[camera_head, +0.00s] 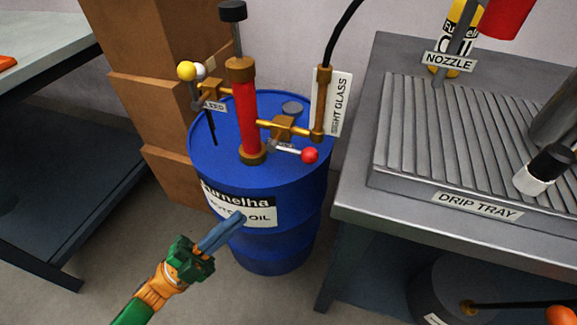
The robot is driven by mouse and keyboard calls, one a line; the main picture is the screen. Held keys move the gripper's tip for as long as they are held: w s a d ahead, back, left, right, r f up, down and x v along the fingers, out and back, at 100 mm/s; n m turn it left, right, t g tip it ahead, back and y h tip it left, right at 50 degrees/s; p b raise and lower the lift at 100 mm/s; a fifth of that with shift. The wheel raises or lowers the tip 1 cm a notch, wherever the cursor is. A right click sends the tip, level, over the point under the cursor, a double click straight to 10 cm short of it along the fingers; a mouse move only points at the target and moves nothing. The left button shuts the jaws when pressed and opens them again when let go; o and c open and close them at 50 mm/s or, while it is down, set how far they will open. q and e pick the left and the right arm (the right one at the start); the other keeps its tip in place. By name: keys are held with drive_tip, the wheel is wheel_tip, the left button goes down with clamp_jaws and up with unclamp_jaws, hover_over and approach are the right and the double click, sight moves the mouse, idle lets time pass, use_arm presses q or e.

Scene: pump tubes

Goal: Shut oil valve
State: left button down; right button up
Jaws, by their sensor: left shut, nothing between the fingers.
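A blue oil drum (285,250) stands upright in the middle. A red hand pump (244,115) with a black knob on top rises from its lid. On the pump's right, a brass valve (283,128) has a lever ending in a red ball (310,155), which points right. My left gripper (238,219) is shut and empty, in front of the drum's label and below the valve. Whether it touches the drum cannot be told.
A grey bench (350,205) with a ribbed drip tray (440,135) stands on the right. A sight glass sign (340,105) and a black hose (340,30) rise behind the valve. Cardboard boxes (135,60) are stacked behind left.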

use_arm(q)
drive_tip(key=p, duration=0.2)
approach(294, 151)
drive_tip(key=w+d+r, duration=0.1)
drive_tip(key=d+r, duration=0.1)
drive_tip(key=d, duration=0.4)
drive_tip(key=shift+w+d, duration=0.35)
drive_tip(key=shift+w, duration=0.1)
use_arm(e)
drive_tip(key=shift+s+d+r, duration=0.2)
drive_tip(key=shift+s+d, duration=0.45)
drive_tip(key=shift+s, duration=0.05)
use_arm(q)
drive_tip(key=shift+r+n+t, duration=0.1)
drive_tip(key=shift+n+t, duration=0.2)
drive_tip(key=shift+t, duration=0.1)
use_arm(e)
drive_tip(key=shift+f, duration=0.1)
